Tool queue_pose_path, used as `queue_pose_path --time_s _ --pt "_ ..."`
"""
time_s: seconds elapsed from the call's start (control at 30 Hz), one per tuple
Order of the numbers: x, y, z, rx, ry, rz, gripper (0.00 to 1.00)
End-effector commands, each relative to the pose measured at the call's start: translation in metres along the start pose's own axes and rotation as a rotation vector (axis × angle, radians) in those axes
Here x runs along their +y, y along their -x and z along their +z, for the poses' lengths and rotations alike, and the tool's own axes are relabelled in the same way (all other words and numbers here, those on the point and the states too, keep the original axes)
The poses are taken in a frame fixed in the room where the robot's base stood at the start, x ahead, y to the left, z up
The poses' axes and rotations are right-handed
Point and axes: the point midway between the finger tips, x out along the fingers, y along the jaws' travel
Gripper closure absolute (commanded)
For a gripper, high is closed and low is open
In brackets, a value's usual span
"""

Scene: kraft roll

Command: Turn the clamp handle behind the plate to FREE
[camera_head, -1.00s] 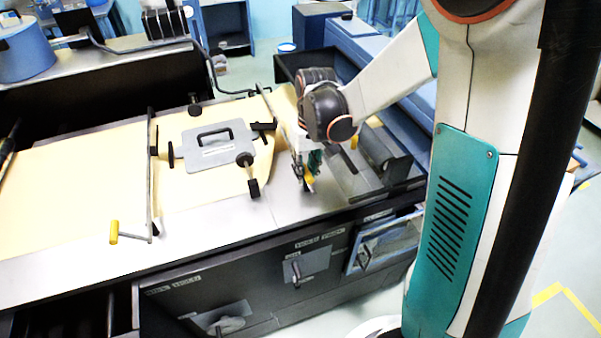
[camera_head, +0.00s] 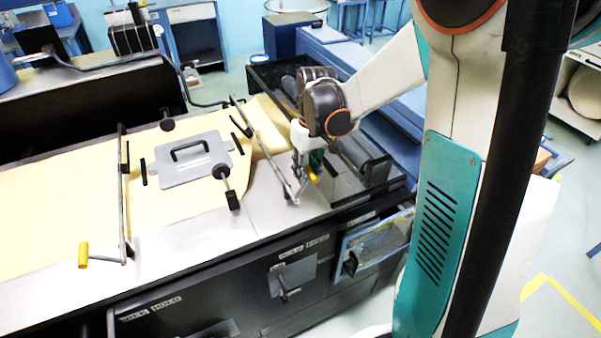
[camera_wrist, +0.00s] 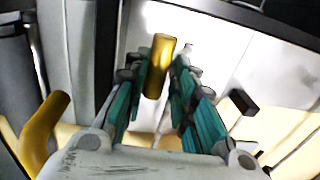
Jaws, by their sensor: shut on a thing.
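The grey plate (camera_head: 193,160) with a black carry handle lies on the kraft paper. A dark lever (camera_head: 283,285) sits on the front panel below labels that seem to read HOLD and FREE. Another lever (camera_head: 349,264) shows at a blue-framed opening to its right. I cannot tell which is the clamp handle. My gripper (camera_head: 311,176) is at the right of the paper bed, near the front end of a slanted metal bar (camera_head: 268,152). In the wrist view my gripper (camera_wrist: 157,85) is shut on a yellow grip (camera_wrist: 160,58). Whether it joins the bar is unclear.
A left bar (camera_head: 124,200) has a yellow grip (camera_head: 83,255). Black knobs (camera_head: 233,199) stand around the plate. The wrist view shows another yellow curved piece (camera_wrist: 45,130) at left. The bed's front metal strip (camera_head: 190,238) is mostly clear. A blue bench (camera_head: 320,60) stands behind.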

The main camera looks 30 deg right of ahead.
Motion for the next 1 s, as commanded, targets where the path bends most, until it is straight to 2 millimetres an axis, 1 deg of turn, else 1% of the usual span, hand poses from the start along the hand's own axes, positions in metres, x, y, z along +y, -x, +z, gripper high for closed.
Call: queue_pose_path --time_s 0.03,0.2,0.63,0.67,0.7,1.0 --pt "0.0038 -0.0033 0.0013 -0.001 -0.002 0.006 1.0" --pt "0.0058 -0.0047 0.0016 -0.001 -0.002 0.006 1.0" --pt "0.0052 -0.0055 0.0024 -0.003 0.0 0.005 1.0" --pt "0.0051 -0.0055 0.0025 -0.003 0.0 0.004 0.69" --pt "0.005 -0.0055 0.0024 -0.003 0.0 0.004 0.65" --pt "0.0048 -0.0041 0.0012 -0.001 -0.001 0.003 0.65"
